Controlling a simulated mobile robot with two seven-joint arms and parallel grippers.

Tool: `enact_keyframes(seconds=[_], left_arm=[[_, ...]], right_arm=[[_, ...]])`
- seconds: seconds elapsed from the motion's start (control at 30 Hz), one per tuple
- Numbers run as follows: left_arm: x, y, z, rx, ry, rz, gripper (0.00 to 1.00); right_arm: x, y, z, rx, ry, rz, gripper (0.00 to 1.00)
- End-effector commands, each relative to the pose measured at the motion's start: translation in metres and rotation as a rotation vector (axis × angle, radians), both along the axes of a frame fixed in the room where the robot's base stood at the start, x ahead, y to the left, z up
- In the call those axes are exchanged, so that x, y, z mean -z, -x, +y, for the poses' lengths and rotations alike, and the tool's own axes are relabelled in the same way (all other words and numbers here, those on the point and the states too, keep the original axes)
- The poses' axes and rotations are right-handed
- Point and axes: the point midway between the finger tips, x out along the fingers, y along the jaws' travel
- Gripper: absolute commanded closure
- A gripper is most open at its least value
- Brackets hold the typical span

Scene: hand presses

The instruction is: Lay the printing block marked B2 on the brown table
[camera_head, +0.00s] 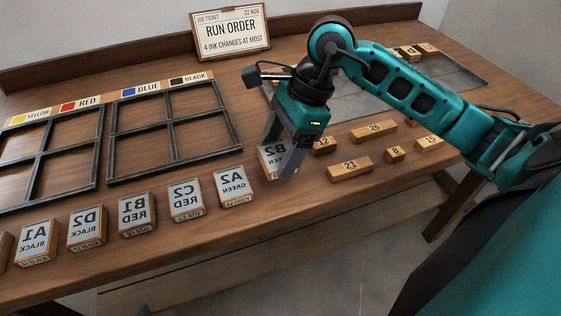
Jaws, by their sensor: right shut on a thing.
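The printing block marked B2 (271,162) has a pale face with mirrored lettering that reads B2 and GREEN. It is at the right end of a row of similar blocks on the brown table (330,215). My right gripper (279,160) points down and is shut on the B2 block, with one finger partly covering its face. I cannot tell whether the block touches the table or is slightly above it. My left gripper is not in view.
Blocks A2 (234,186), C2 (186,200), B1 (137,214), D2 (86,227) and A1 (36,242) stand left. Two dark frames (112,150) lie behind them. Numbered wooden pieces (349,169) lie right. A run order sign (230,31) stands at the back.

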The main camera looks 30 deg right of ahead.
Motion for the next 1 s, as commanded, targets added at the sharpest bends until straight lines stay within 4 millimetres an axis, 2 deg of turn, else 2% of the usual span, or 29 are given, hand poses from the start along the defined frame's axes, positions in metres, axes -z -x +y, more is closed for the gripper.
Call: enact_keyframes(seconds=[0.2, 0.63, 0.67, 0.9, 1.0], left_arm=[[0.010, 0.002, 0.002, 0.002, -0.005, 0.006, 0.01], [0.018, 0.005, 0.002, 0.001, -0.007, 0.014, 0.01], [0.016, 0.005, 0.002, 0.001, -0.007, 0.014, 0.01], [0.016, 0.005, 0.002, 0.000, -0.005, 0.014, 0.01], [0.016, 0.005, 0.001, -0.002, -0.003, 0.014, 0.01]], right_arm=[[0.034, 0.001, 0.000, 0.001, -0.002, 0.004, 0.59], [0.041, 0.000, 0.000, 0.000, 0.000, 0.001, 0.59], [0.040, 0.000, 0.000, 0.000, 0.000, 0.002, 0.23], [0.039, 0.000, 0.000, 0.000, -0.001, 0.002, 0.01], [0.039, 0.000, 0.000, 0.000, -0.001, 0.002, 0.01]])
